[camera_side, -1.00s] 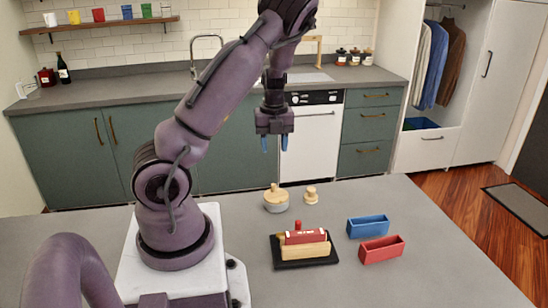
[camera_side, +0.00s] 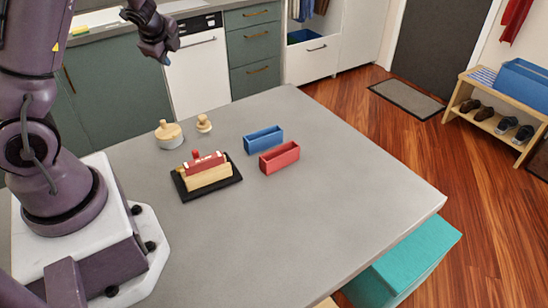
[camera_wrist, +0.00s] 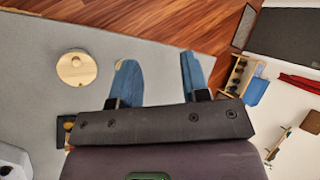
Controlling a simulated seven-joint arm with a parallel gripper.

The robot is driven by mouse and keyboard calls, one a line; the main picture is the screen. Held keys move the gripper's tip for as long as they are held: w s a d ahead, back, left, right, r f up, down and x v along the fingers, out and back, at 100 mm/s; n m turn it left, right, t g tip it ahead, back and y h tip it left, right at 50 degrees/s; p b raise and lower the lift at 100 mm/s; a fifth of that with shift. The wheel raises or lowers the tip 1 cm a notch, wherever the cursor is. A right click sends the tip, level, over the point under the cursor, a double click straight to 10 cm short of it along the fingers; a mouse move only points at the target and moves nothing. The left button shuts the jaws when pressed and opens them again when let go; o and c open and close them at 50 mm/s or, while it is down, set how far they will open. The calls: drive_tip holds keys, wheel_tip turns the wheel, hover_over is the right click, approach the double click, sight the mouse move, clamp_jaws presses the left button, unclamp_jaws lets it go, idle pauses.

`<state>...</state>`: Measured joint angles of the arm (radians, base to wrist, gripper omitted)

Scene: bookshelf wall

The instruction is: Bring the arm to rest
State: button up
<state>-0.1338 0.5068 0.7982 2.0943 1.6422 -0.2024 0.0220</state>
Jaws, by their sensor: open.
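My gripper (camera_side: 165,58) is at the top of the side view, raised well above the worktop, with only a little of its blue fingers showing. In the wrist view my gripper (camera_wrist: 158,72) shows two blue fingers spread apart with nothing between them. It is open and empty. My arm stands at the left of the side view, with its upper part cut off by the frame.
On the grey worktop (camera_side: 300,220) sit a round lidded pot (camera_side: 169,138), a wooden knob (camera_side: 204,124), a black tray (camera_side: 190,192) bearing red and wooden pieces, a blue bin (camera_side: 263,141) and a red bin (camera_side: 280,159). The front right is clear.

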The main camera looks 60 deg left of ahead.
drive_tip(key=s+d+r+n+h, duration=0.2)
drive_tip(key=d+r, duration=0.3)
drive_tip(key=d, duration=0.6)
drive_tip(key=s+d+r+n+t+h, duration=0.1)
drive_tip(key=s+d+r+n, duration=0.3)
drive_tip(key=d, duration=0.7)
drive_tip(key=s+d+r+n+h, duration=0.3)
drive_tip(key=d+r+n, duration=0.2)
drive_tip(key=d, duration=0.6)
drive_tip(key=shift+s+d+r+t, duration=0.3)
drive_tip(key=shift+s+d+r, duration=0.05)
drive_tip(key=shift+d, duration=0.05)
